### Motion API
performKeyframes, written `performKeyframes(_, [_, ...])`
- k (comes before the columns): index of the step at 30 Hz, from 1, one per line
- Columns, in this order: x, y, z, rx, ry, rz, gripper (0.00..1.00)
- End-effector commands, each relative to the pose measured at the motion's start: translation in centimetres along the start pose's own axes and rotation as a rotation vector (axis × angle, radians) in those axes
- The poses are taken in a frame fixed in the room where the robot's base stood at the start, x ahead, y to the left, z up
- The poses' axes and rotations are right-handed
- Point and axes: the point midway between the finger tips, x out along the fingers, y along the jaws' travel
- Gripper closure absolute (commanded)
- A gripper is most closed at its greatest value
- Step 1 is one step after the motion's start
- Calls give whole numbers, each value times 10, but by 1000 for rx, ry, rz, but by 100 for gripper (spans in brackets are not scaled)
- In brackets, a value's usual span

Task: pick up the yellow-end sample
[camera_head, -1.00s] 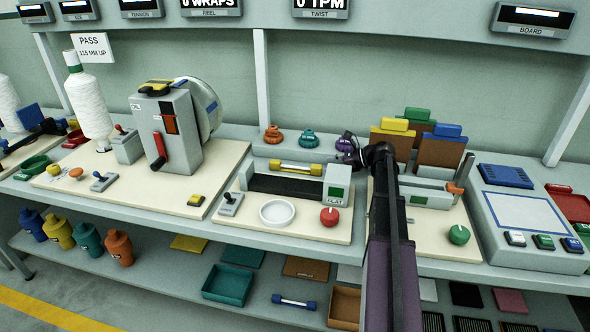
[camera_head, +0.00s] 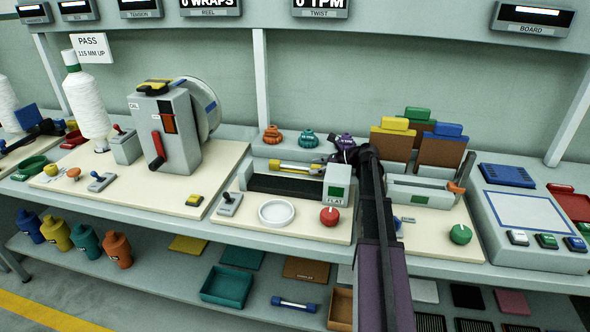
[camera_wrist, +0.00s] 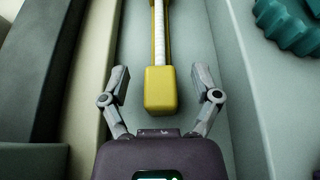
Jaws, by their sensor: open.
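The yellow-end sample (camera_head: 295,168) lies on the bench shelf behind the dark slot of the twist station; it has yellow ends and a pale middle. In the wrist view the sample (camera_wrist: 159,92) runs lengthwise up the picture, its near yellow end close to my gripper. My gripper (camera_wrist: 160,80) is open and empty, its two fingers on either side of that yellow end, with gaps to it on both sides. In the head view my gripper (camera_head: 333,160) is at the right end of the sample, which it partly hides.
Orange (camera_head: 272,135) and teal (camera_head: 308,139) weights stand behind the sample, and a purple one (camera_head: 345,143) is close by my gripper. The twist station's grey block (camera_head: 337,186) stands in front. A blue-end sample (camera_head: 294,304) lies on the lower shelf.

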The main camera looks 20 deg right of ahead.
Motion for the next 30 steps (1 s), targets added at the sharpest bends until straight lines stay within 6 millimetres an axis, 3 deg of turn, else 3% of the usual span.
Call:
performKeyframes(5, [0,0,0,0,0,0,20])
performKeyframes(13, [0,0,0,0,0,0,97])
performKeyframes(14, [0,0,0,0,0,0,100])
performKeyframes(30, [-2,0,5,0,0,0,100])
